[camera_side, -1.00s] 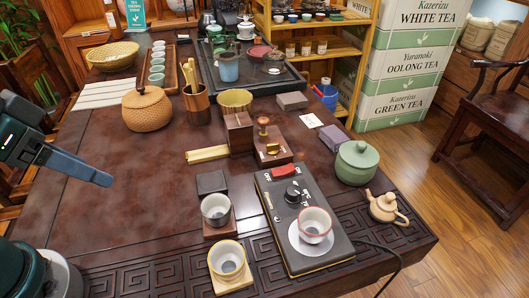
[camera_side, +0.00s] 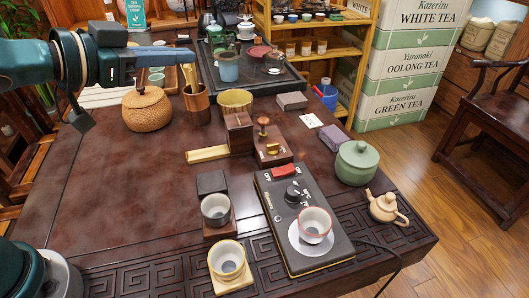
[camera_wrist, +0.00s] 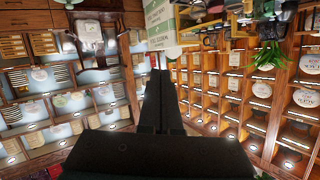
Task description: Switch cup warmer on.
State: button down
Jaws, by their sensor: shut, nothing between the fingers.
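The cup warmer (camera_side: 322,262) is a black slab at the front right of the table in the side view. It has a red rocker switch (camera_side: 286,171) at its far end, a black dial (camera_side: 293,194) below that, and a round pale plate bearing a red-rimmed cup (camera_side: 314,222). I cannot tell which way the rocker is tipped. My gripper (camera_side: 192,54) is shut and empty, high over the far left of the table and well away from the warmer. The wrist view shows my closed fingers (camera_wrist: 160,90) pointing at shelves; the warmer is not in that view.
A grey cup (camera_side: 215,209) and a yellow-rimmed cup (camera_side: 227,259) stand left of the warmer. A wooden stamp-like piece (camera_side: 268,150) stands just behind it. A green lidded pot (camera_side: 357,163) and small teapot (camera_side: 386,207) are to its right. The table's left front is clear.

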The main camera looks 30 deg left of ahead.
jog(key=d+f+m+g+h, duration=0.4)
jog(key=d+f+g+h, duration=0.1)
jog(key=f, duration=0.7)
jog(key=shift+s+d+h, duration=0.2)
jog(key=shift+d+h, duration=0.3)
jog(key=shift+d, duration=0.7)
send_over(279, 171)
jog(key=f, duration=0.3)
jog(key=s+f, duration=0.1)
jog(key=shift+a+f, duration=0.35)
jog(key=shift+a, duration=0.05)
jog(key=f, duration=0.2)
jog(key=shift+w+d+f, duration=0.25)
jog(key=shift+w+f, duration=0.1)
jog(key=shift+f, duration=0.05)
jog(key=shift+w+d+f, duration=0.1)
jog(key=shift+w+f, duration=0.05)
jog(key=shift+f, duration=0.3)
